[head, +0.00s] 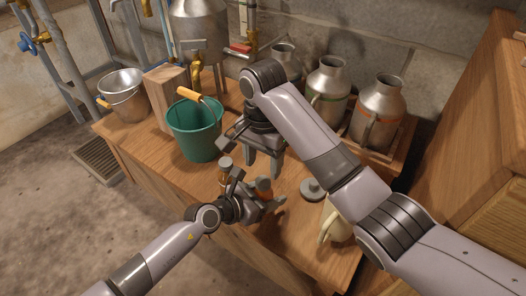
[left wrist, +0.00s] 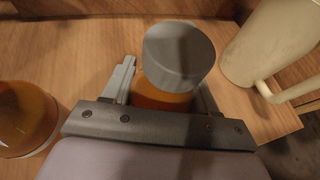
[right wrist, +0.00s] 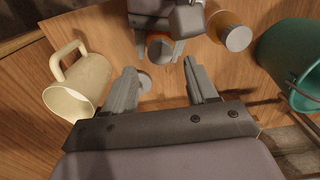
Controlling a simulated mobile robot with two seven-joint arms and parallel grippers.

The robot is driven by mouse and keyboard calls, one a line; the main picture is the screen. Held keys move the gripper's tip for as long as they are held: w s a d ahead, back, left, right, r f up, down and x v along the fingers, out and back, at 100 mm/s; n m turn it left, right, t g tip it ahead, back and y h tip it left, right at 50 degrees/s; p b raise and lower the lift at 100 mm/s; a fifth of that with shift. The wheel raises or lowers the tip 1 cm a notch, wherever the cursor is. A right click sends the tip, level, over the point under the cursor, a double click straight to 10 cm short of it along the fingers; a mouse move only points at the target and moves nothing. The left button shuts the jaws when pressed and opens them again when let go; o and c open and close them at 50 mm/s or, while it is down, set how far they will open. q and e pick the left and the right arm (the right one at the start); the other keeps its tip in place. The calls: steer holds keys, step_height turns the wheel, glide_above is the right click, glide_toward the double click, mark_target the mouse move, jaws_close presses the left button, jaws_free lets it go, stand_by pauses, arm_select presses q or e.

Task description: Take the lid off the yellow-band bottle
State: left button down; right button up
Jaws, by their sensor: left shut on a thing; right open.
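My left gripper (head: 272,203) is shut around an amber bottle (left wrist: 160,101), which stands upright between its fingers. In the left wrist view a grey lid (left wrist: 180,57) sits above its body. I cannot make out a yellow band on it. My right gripper (head: 262,162) is open and empty, above and behind the left gripper, its fingers pointing down. A second amber bottle (head: 224,182) with a grey top stands left of the held one; it also shows in the right wrist view (right wrist: 230,28).
A grey round lid (head: 313,190) lies right of the left gripper, near a cream mug (head: 337,226). A green bucket (head: 194,133) stands behind left. Several metal cans (head: 378,113) stand in a wooden tray at the back right. The wooden table's front edge is close.

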mark_target(263, 181)
steer(key=shift+f, duration=2.7)
jaws_close()
steer(key=shift+n, duration=1.7)
steer(key=shift+o, duration=0.4)
jaws_free()
steer(key=shift+r, duration=0.1)
